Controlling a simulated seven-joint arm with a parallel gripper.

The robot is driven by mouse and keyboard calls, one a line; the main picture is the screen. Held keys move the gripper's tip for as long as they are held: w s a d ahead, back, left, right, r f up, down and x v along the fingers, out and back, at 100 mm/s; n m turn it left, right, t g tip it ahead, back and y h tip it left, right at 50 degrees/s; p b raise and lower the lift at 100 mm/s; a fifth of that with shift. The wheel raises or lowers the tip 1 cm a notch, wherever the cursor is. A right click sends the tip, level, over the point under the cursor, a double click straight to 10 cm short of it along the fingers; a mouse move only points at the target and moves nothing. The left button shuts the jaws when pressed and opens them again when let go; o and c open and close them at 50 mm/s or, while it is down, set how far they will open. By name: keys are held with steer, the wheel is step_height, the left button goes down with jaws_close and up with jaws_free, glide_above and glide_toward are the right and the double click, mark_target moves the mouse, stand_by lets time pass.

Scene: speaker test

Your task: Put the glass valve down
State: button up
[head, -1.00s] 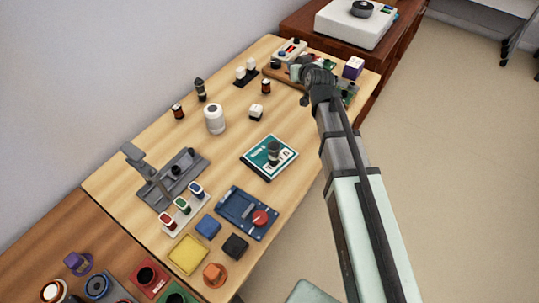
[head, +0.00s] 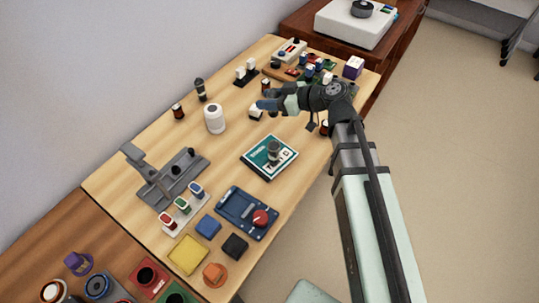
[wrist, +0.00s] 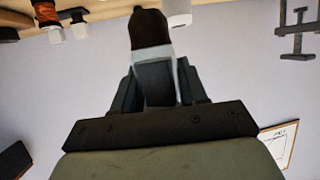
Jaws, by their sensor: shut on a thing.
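My gripper (head: 270,103) is shut on the glass valve (wrist: 149,30), which shows in the wrist view as a dark end above a pale, greyish band between the fingers. In the head view my gripper is above the far half of the wooden table (head: 130,187), near a small white-topped part (head: 256,112). The held valve is mostly hidden by the fingers there, and I cannot tell its height above the table.
A teal box (head: 258,163) with a dark upright part on it lies nearer me. A white cylinder (head: 214,119) stands left of my gripper. A circuit board and small parts crowd the far right. Bare wood shows between the cylinder and the teal box.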

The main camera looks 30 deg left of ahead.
steer(key=s+n+g, duration=0.2)
steer(key=n+g+h, duration=0.1)
steer(key=g, duration=0.1)
glide_above(266, 143)
steer(key=shift+w+f, duration=0.1)
steer(key=shift+f, duration=4.75)
steer(key=o, duration=1.1)
steer(key=shift+f, duration=0.1)
steer(key=shift+c, duration=0.2)
steer(key=v, duration=1.2)
steer(key=shift+r, duration=0.35)
